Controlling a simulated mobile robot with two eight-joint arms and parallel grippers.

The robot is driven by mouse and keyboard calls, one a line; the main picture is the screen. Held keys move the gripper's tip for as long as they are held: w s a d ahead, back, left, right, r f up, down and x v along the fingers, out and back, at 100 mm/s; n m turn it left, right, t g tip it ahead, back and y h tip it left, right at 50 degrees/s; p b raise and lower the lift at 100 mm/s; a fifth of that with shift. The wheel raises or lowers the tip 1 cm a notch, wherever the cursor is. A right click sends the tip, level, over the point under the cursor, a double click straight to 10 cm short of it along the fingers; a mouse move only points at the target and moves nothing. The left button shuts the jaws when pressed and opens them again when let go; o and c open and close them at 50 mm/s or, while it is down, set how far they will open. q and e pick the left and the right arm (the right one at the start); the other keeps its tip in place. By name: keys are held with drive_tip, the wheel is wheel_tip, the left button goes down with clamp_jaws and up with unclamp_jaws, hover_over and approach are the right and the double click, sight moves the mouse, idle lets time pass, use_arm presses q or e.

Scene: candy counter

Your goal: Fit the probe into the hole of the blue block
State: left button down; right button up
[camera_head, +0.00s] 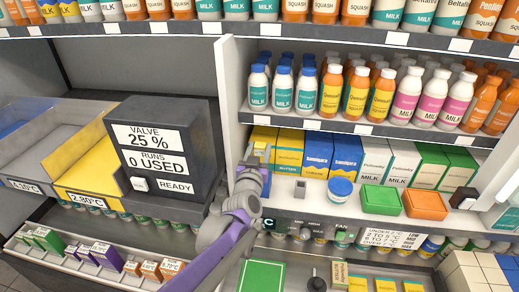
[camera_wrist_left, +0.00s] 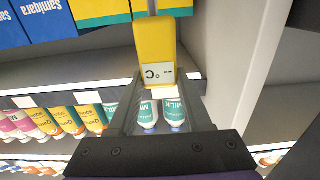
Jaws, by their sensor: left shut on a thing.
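The probe is a yellow thermometer (camera_wrist_left: 155,42) with a small display reading dashes and °C. In the left wrist view it stands between the fingers of my left gripper (camera_wrist_left: 163,85), which is shut on it. A thin grey stem leads from its far end out of the top of the frame. In the head view my left gripper (camera_head: 252,160) is beside the white upright at the left end of the shelf unit, in front of yellow cartons. The probe is hard to make out there. My right gripper is not in view.
The white upright (camera_head: 226,110) is close to my left gripper. Cartons (camera_head: 317,152), a blue-lidded tub (camera_head: 340,190), a green box (camera_head: 380,199) and an orange box (camera_head: 424,204) stand on the shelf. A dark valve unit (camera_head: 165,150) reading 25 % stands left.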

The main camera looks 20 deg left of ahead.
use_arm(q)
drive_tip(key=shift+f+b, duration=2.15)
drive_tip(key=shift+f, duration=0.8)
drive_tip(key=shift+c, duration=1.3)
unclamp_jaws()
drive_tip(key=v, duration=1)
drive_tip(key=shift+s+p, duration=0.3)
drive_tip(key=shift+s, duration=0.1)
drive_tip(key=shift+d, duration=0.1)
drive_tip(key=s+d+m+g+h+p, duration=0.3)
drive_tip(key=s+d+g+h+p, duration=0.1)
drive_tip(key=s+d+h+p, duration=0.3)
drive_tip(key=s+f+g+y+p, duration=0.1)
drive_tip(key=s+f+g+p, duration=0.1)
drive_tip(key=s+g, duration=0.2)
drive_tip(key=s+f+g+y+p, duration=0.1)
drive_tip(key=s+f+g+p, duration=0.1)
drive_tip(key=s, duration=0.8)
drive_tip(key=shift+s+f+g+y+p, duration=0.15)
drive_tip(key=shift+f+g+y+p, duration=0.25)
drive_tip(key=shift+g, duration=0.6)
